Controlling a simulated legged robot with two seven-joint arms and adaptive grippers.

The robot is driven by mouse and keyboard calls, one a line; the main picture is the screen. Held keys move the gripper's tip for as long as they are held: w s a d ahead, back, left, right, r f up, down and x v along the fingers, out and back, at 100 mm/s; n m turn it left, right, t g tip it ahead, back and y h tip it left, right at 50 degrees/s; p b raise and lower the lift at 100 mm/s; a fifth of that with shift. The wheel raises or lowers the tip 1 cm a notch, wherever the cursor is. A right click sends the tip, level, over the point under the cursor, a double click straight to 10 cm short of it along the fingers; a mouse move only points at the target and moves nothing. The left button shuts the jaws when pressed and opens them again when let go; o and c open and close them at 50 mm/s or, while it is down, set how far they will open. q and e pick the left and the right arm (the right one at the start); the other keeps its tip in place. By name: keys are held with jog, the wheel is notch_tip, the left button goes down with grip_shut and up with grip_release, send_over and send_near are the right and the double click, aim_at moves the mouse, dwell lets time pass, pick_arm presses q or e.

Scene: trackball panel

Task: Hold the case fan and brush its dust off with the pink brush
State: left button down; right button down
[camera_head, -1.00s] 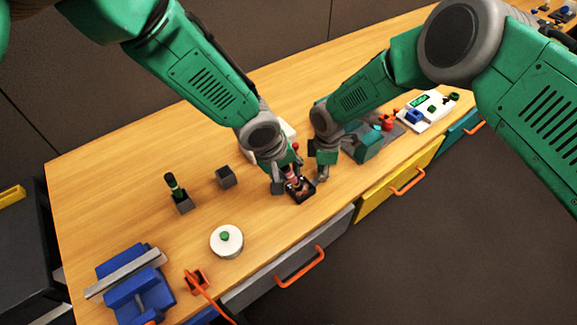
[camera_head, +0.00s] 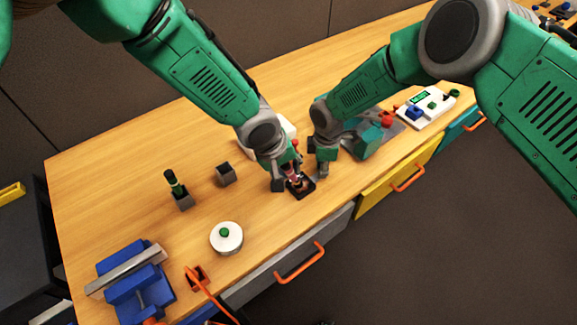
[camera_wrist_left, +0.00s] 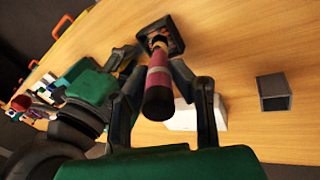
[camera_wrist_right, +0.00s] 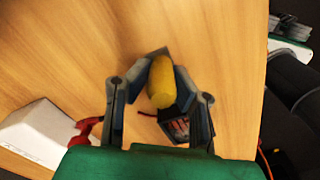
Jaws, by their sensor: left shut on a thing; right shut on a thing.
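The case fan (camera_head: 308,187) is a small dark square frame with a brownish middle, low over the front part of the table. My left gripper (camera_head: 284,181) is shut on the pink brush (camera_wrist_left: 158,88). The brush points at the fan (camera_wrist_left: 174,42), its tip at or just over the middle; contact is unclear. My right gripper (camera_wrist_right: 160,95) is shut on a yellow rounded grip (camera_wrist_right: 161,82) at the fan's side. Part of the fan (camera_wrist_right: 179,127) shows beside it, partly hidden by a finger. How the grip joins the fan is hidden.
A blue vise (camera_head: 135,285) is at the front left. A white panel (camera_head: 425,108) stands right.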

pick_arm(q)
jog(key=shift+f, duration=0.55)
dwell(0.5)
jog(key=shift+d, duration=0.1)
jog(key=shift+w+d, duration=0.2)
jog(key=shift+d, duration=0.15)
jog(key=shift+d, duration=0.15)
jog(key=shift+w+d, duration=0.35)
jog(key=shift+w, duration=0.1)
dwell(0.4)
